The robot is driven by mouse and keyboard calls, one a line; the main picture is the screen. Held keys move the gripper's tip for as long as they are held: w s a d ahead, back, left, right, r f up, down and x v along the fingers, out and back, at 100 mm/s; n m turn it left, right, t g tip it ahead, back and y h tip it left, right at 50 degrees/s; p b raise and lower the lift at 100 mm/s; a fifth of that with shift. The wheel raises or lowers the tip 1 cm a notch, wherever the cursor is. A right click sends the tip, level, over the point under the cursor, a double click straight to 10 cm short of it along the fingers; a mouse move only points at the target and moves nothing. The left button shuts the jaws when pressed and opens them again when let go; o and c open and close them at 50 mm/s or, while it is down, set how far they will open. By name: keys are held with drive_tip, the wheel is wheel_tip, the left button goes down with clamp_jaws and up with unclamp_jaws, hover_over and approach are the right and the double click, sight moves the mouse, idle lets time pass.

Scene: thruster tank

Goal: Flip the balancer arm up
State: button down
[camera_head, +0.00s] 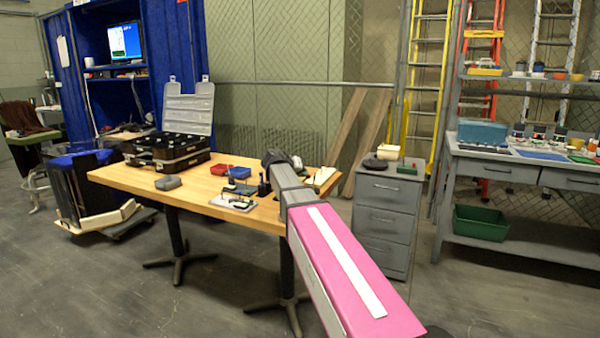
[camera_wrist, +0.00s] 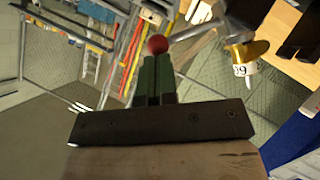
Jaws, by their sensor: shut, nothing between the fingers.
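In the wrist view, my gripper (camera_wrist: 158,58) shows as two green fingers side by side, shut, rising from a dark bar. A red ball (camera_wrist: 158,44) sits right at the fingertips; I cannot tell whether they touch it. A grey rod (camera_wrist: 195,31) runs from the ball up to the right and looks like the balancer arm. A gold part with a white numbered label (camera_wrist: 243,68) hangs to the right of the rod. In the head view, my pink and grey arm reaches over the table's right end. It hides the fingers, and I cannot make out the balancer there.
The wooden table (camera_head: 130,177) carries an open black case (camera_head: 168,150), a red bin (camera_head: 219,170), a blue bin (camera_head: 240,172), a grey box (camera_head: 168,182) and a small fixture (camera_head: 232,203). A grey drawer cabinet (camera_head: 385,215) stands close right of the table.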

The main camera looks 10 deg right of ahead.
drive_tip(key=s+d+f+m+t+y, duration=0.2)
drive_tip(key=d+f+m+y, duration=0.1)
drive_tip(key=f+m+y, duration=0.1)
drive_tip(key=shift+s+d+f+t+y, duration=0.3)
drive_tip(key=shift+s+d+f, duration=0.05)
drive_tip(key=shift+d+f, duration=0.05)
idle(0.9)
drive_tip(key=shift+d+f, duration=0.1)
drive_tip(key=shift+f, duration=0.15)
idle(0.5)
drive_tip(key=shift+s, duration=0.1)
drive_tip(key=d+r+v, duration=0.2)
drive_tip(key=v, duration=1.1)
drive_tip(key=shift+w, duration=0.3)
